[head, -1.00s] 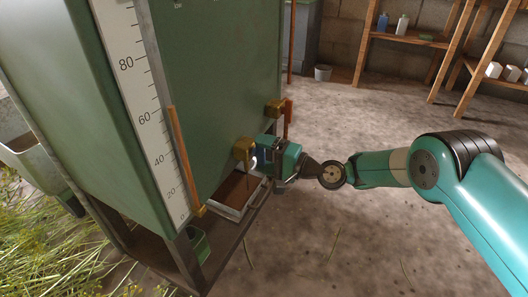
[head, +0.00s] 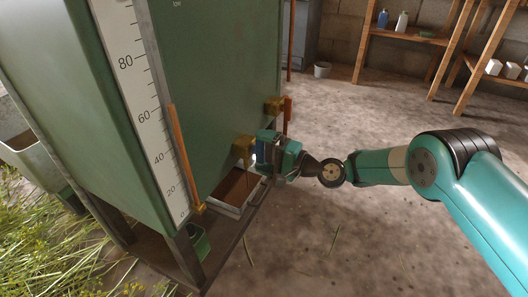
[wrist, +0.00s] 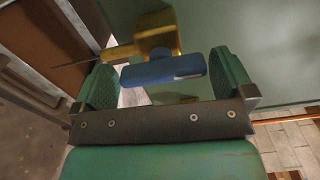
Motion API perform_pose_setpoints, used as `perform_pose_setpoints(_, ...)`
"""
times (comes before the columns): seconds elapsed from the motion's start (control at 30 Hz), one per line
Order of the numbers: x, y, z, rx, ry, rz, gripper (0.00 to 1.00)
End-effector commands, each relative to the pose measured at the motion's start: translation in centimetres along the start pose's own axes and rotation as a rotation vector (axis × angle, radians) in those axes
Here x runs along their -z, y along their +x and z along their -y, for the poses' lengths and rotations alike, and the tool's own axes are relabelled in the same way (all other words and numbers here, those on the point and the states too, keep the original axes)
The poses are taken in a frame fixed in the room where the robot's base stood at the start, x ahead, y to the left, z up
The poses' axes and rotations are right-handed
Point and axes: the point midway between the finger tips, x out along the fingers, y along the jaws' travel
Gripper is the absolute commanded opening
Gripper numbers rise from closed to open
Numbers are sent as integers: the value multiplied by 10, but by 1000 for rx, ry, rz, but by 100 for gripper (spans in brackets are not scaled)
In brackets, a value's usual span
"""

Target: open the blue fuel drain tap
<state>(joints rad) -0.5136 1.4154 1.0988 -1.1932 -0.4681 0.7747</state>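The blue tap handle (wrist: 163,70) is a flat lever on a brass valve body (wrist: 155,40) in the wrist view. In the head view the brass valve (head: 243,146) sticks out low on the green tank wall. My gripper (head: 268,150) is right at it and hides most of the handle. In the wrist view the two green fingers stand wide apart, one beyond each end of the handle. The handle lies crosswise between them, its ends close to the fingers; I cannot tell whether they touch.
A second brass tap (head: 274,105) with an orange-red handle sits farther back on the tank (head: 120,120). A tray (head: 235,192) with brown contents lies under the valve. A metal frame rail (head: 238,232) runs below. Open floor (head: 370,230) lies to the right.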

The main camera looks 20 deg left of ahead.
Motion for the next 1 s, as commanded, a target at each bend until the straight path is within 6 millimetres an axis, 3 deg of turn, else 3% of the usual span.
perform_pose_setpoints(0.23, 0, -1, 1, 1, -2, 0, 100)
perform_pose_setpoints(0.37, 1, -12, 2, -2, 0, -2, 100)
perform_pose_setpoints(0.47, 1, -30, 5, -1, 3, -4, 100)
perform_pose_setpoints(0.8, 1, -118, 5, -1, 5, -6, 100)
perform_pose_setpoints(1.0, 4, -124, 8, 1, 1, -1, 100)
